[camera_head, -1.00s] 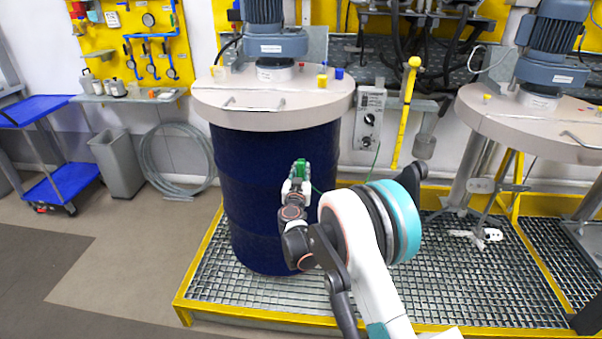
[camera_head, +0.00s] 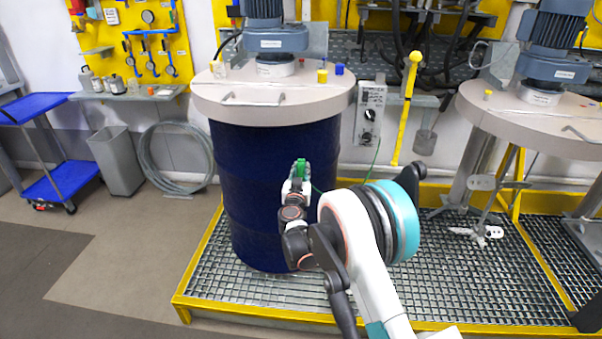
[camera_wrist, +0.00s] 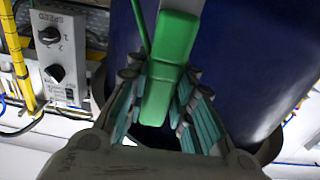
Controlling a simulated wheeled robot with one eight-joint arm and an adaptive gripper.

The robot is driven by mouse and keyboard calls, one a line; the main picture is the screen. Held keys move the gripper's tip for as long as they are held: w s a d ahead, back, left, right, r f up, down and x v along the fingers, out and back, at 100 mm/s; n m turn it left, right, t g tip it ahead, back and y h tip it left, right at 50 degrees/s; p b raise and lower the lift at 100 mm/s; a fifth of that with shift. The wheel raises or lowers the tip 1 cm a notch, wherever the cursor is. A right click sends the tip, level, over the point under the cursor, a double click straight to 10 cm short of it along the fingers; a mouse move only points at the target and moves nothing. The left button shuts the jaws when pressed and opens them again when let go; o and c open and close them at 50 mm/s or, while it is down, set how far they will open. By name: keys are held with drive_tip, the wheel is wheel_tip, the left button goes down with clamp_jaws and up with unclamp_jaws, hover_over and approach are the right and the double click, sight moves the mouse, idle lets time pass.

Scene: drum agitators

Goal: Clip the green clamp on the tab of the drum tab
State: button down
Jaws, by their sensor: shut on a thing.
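The green clamp (camera_head: 301,169) is held in my gripper (camera_head: 298,182), in front of the dark blue drum (camera_head: 262,190). In the wrist view the green clamp (camera_wrist: 168,65) lies between the teal-padded fingers of my gripper (camera_wrist: 165,105), with a green cable running up from it. The drum (camera_wrist: 235,60) fills the background there. The drum stands upright under a beige lid (camera_head: 290,108) with a handle and a motor on top. My gripper is below the lid's rim.
A grey control box (camera_head: 370,112) with two knobs hangs right of the drum, a green cable below it. A yellow-framed grating (camera_head: 440,285) lies under the drum. A second lid (camera_head: 535,125) stands at right. Floor is open at left.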

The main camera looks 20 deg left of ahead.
drive_tip(key=shift+f, duration=0.15)
drive_tip(key=shift+f+b, duration=0.35)
drive_tip(key=shift+b, duration=0.05)
drive_tip(key=shift+f+b, duration=0.3)
drive_tip(key=shift+f, duration=0.1)
drive_tip(key=c, duration=1.3)
unclamp_jaws()
drive_tip(key=v, duration=1.2)
